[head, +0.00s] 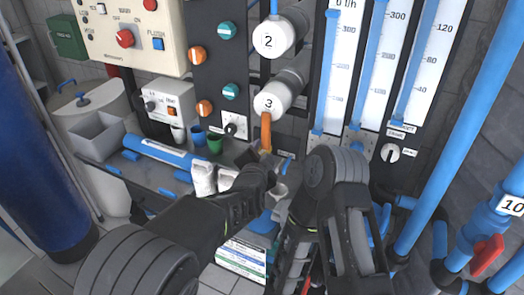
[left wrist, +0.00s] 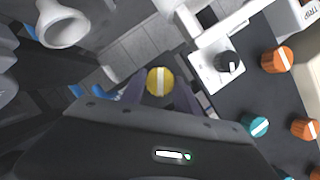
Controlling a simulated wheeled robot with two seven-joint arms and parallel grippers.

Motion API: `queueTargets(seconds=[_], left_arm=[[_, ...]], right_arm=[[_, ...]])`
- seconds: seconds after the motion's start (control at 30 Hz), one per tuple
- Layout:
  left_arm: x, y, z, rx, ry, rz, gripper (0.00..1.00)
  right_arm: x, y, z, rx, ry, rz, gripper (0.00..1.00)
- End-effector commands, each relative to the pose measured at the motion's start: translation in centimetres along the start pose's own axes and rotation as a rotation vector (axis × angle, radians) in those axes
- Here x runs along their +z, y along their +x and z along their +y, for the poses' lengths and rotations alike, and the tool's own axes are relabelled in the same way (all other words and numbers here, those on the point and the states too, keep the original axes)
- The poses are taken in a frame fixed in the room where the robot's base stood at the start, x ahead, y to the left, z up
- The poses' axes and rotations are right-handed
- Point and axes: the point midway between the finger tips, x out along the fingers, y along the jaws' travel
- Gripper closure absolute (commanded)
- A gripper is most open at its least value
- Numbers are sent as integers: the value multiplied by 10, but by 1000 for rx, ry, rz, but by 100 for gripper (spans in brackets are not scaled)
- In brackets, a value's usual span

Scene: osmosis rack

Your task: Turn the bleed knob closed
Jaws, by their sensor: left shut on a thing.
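My left gripper (head: 264,163) reaches in from the left to the panel, just below the white housing marked 3. In the left wrist view its fingers (left wrist: 158,92) are shut on a round yellow knob (left wrist: 160,80) with a white stripe across its face. The stripe runs roughly up and down in that view. In the head view the gripper hides most of this knob. I see no readable label naming it the bleed knob. My right arm shows in the head view, but I cannot make out its gripper.
A black knob on a white plate (left wrist: 227,62) sits close to the gripper, with orange (left wrist: 277,60) and teal (left wrist: 257,126) knobs beyond.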

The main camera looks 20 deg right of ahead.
Motion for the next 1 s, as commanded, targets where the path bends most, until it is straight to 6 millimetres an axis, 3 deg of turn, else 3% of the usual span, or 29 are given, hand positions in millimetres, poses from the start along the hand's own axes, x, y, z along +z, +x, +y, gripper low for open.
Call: queueTargets(seconds=[0.27, 0.3, 0.53, 0.83, 1.0], left_arm=[[1, 0, 0, 1, -1, -2, 100], [1, 0, 0, 1, -1, -2, 60], [1, 0, 0, 1, -1, -1, 41], [0, -1, 0, 0, -1, 0, 41], [0, -15, 0, 0, -1, 1, 41]], right_arm=[[0, 0, 0, 0, 0, 0, 100], [0, 0, 0, 0, 0, 0, 100], [0, 0, 0, 0, 0, 0, 100], [0, 0, 0, 0, 0, 0, 100], [0, 2, 1, 0, 0, 0, 100]])
